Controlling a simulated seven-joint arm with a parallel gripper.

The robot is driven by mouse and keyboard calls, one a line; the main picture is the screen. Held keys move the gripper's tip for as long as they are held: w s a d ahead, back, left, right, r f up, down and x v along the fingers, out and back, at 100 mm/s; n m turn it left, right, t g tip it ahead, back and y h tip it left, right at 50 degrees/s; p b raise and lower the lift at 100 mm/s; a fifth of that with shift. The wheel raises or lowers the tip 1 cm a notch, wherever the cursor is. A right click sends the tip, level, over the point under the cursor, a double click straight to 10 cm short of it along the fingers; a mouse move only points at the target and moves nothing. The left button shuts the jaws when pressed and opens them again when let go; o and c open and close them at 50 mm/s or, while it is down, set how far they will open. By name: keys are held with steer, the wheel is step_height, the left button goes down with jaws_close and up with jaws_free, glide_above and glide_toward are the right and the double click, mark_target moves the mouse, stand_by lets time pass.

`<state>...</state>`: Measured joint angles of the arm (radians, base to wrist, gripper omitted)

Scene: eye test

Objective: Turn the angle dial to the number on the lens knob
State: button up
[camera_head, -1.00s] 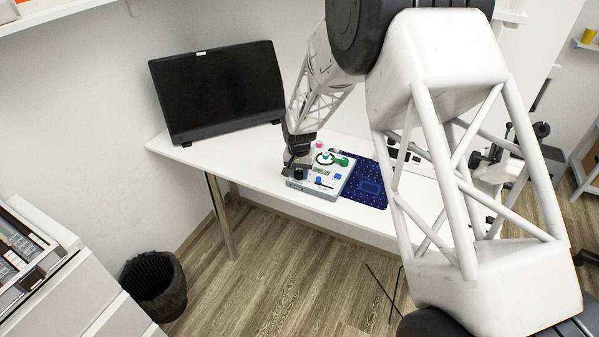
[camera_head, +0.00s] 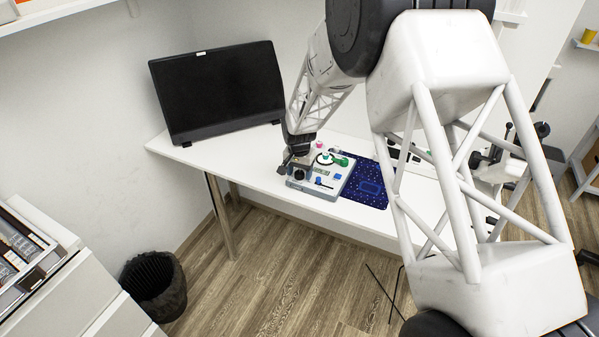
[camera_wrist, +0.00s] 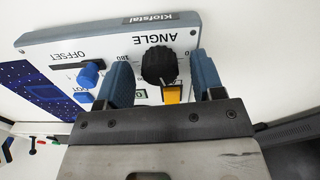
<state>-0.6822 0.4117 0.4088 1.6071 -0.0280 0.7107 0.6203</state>
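The instrument box (camera_head: 338,185) stands on the desk, with "Klofstal" on its edge in the wrist view. Its black angle dial (camera_wrist: 159,64), beside the upside-down word ANGLE, also shows small in the head view (camera_head: 299,174). My gripper (camera_wrist: 161,60) is open, one blue-grey finger to each side of the dial, with gaps between; the dial is not gripped. In the head view my gripper (camera_head: 286,164) is at the box's left end. The dial's setting cannot be read. I cannot make out the lens knob's number or surely tell which part it is.
A blue OFFSET knob (camera_wrist: 90,75) is left of the fingers, and a yellow-orange part (camera_wrist: 171,94) lies between them. Green parts (camera_head: 340,160) and a pink knob (camera_head: 319,145) are on the box. A dark blue mat (camera_head: 369,187) lies right of it; a monitor (camera_head: 218,90) stands behind.

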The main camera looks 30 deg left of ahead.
mark_target(299, 173)
steer(key=shift+r, duration=0.1)
steer(key=shift+r, duration=3.8)
